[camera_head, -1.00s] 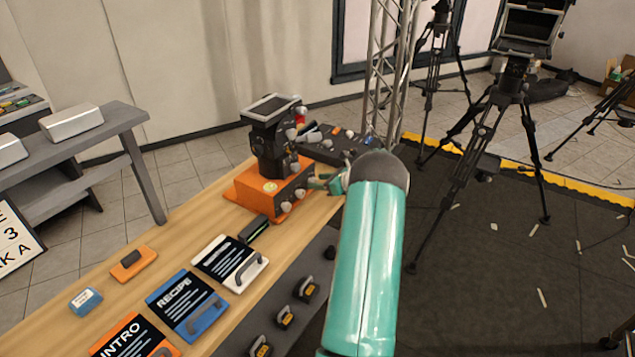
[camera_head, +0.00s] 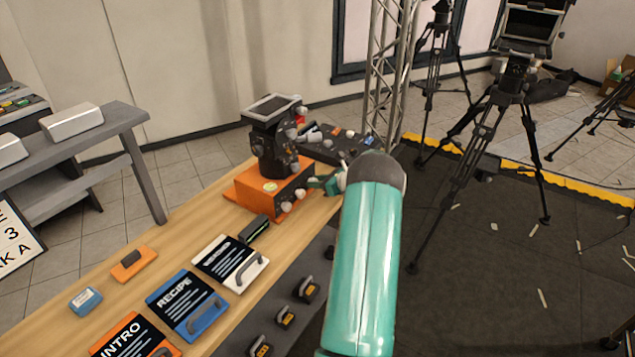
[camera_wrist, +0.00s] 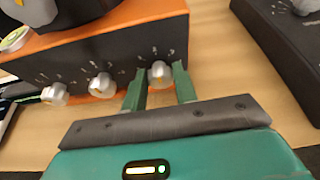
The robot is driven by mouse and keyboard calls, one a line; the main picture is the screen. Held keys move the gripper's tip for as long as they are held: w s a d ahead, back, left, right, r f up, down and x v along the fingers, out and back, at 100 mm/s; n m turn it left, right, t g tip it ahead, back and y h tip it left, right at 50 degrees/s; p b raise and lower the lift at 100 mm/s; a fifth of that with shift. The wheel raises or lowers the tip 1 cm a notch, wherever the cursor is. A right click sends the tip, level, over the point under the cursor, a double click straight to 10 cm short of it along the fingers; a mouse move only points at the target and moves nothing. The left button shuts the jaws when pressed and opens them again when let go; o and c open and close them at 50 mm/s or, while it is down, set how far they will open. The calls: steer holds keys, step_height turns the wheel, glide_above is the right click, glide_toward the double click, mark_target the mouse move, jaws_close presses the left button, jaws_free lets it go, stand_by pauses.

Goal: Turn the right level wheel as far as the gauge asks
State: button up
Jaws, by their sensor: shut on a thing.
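The orange levelling base (camera_head: 254,190) stands on the wooden bench with a dark device on top. Its dark front panel (camera_wrist: 120,58) carries three silver wheels with marks around them. My gripper (camera_wrist: 160,88) is shut on the right level wheel (camera_wrist: 160,73), with one green finger on each side of it. The middle wheel (camera_wrist: 102,85) and the left wheel (camera_wrist: 54,94) are free. A round bubble gauge (camera_wrist: 14,39) shows at the upper left of the wrist view, cut off by the edge. In the head view my gripper (camera_head: 318,184) is small and partly hidden by my arm.
A dark control panel (camera_head: 335,140) stands behind the base on the bench. A small dark device (camera_head: 255,229) lies in front of the base. Title cards (camera_head: 187,303) lie nearer on the bench. Tripods (camera_head: 510,110) and a truss (camera_head: 385,75) stand to the right.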

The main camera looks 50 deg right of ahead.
steer(key=n+h, duration=0.2)
steer(key=shift+a+n, duration=0.2)
steer(key=shift+n, duration=0.1)
steer(key=shift+a+f+n+t+h, duration=0.15)
steer(key=shift+n+t+h, duration=0.35)
steer(key=shift+n+h, duration=0.7)
steer(key=shift+n+y, duration=0.3)
steer(key=shift+n, duration=0.1)
steer(key=o, duration=1)
steer(key=shift+c, duration=0.2)
steer(key=shift+s, duration=0.1)
steer(key=v, duration=1.3)
steer(key=shift+s, duration=0.35)
